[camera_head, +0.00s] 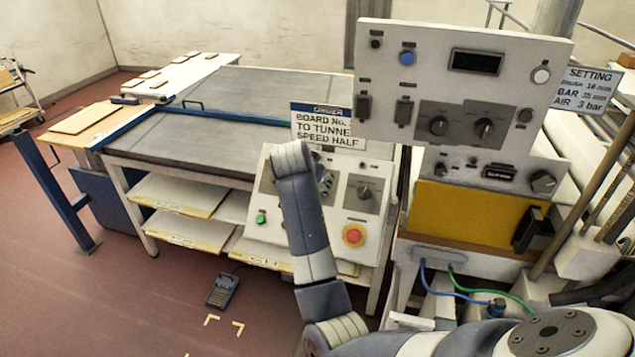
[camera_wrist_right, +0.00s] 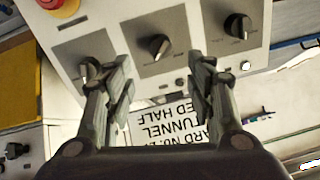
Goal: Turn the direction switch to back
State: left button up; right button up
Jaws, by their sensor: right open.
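The slanted control panel (camera_head: 292,226) in the head view carries three dark rotary switches, a green button (camera_head: 261,219) and a red mushroom button (camera_head: 353,235). I cannot read the labels, so I cannot tell which knob is the direction switch. The right-hand knob (camera_head: 365,190) is clear in the head view. My right gripper (camera_head: 324,180) is in front of the panel's middle, partly hidden by my wrist. In the right wrist view, the open gripper (camera_wrist_right: 164,76) has a knob (camera_wrist_right: 157,46) beyond the gap between its fingers. Another knob (camera_wrist_right: 88,69) is partly behind the left finger. A third knob (camera_wrist_right: 238,26) is right.
A sign (camera_head: 322,128) stands just behind the panel. An upper control box (camera_head: 456,84) with more knobs overhangs to the right. The conveyor table (camera_head: 190,139) is behind left. A foot pedal (camera_head: 222,291) lies on the floor. The floor at left is mostly clear.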

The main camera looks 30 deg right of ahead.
jog(key=p+x, duration=0.2)
jog(key=x, duration=0.5)
jog(key=shift+w+d+f, duration=0.1)
jog(key=shift+w+f, duration=0.05)
jog(key=shift+f, duration=0.1)
jog(key=shift+p+x, duration=0.3)
jog(key=shift+x, duration=0.6)
pick_arm(q)
jog(key=r, duration=0.1)
jog(key=d+r, duration=0.1)
jog(key=r, duration=0.1)
pick_arm(e)
jog(key=c, duration=1.1)
